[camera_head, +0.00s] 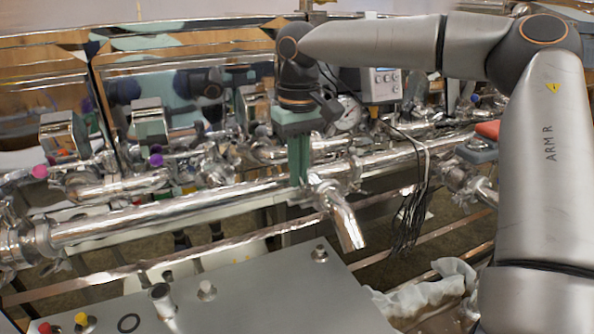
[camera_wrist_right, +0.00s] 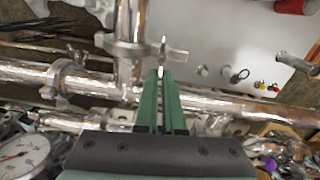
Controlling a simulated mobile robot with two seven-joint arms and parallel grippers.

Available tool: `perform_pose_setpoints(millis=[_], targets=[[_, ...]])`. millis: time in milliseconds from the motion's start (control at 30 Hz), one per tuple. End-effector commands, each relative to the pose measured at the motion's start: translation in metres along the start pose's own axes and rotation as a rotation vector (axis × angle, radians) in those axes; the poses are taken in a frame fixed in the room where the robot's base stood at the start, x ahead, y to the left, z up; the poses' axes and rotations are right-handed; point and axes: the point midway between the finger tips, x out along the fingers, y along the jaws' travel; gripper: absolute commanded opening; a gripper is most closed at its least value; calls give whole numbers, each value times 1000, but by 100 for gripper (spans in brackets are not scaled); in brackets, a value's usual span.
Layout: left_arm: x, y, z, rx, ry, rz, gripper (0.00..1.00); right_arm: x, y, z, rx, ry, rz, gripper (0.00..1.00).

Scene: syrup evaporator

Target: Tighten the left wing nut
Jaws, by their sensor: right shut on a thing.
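My right gripper (camera_head: 300,181) reaches down from above at the steel piping, its green fingers upright beside a short down-turned outlet pipe (camera_head: 342,222). In the right wrist view the fingers (camera_wrist_right: 161,73) lie close together with their tips at a metal wing nut (camera_wrist_right: 176,55). The wing nut sits on the side of a pipe clamp (camera_wrist_right: 128,50) around the outlet pipe. In the head view the fingers mostly hide the nut. My left gripper is not in view.
A long steel pipe (camera_head: 170,210) runs across behind a grey panel (camera_head: 270,295) with knobs. A pressure gauge (camera_head: 347,113) and a grey control box (camera_head: 381,84) stand behind the gripper. Black cables (camera_head: 410,215) hang to its right. Another clamp (camera_wrist_right: 60,78) shows in the wrist view.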

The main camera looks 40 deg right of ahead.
Motion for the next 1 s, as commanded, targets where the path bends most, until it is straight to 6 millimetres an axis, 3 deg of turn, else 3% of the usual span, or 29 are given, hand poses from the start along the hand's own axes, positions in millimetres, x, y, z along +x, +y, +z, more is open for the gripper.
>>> perform_pose_setpoints(millis=[567, 600, 833, 1000], targets=[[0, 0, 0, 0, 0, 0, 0, 0, 1, 0, 31, 3, 0, 0], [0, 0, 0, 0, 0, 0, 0, 0, 1, 0, 31, 3, 0, 9], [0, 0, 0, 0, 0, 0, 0, 0, 1, 0, 31, 2, 0, 35], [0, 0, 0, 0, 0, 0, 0, 0, 1, 0, 30, 1, 0, 36]])
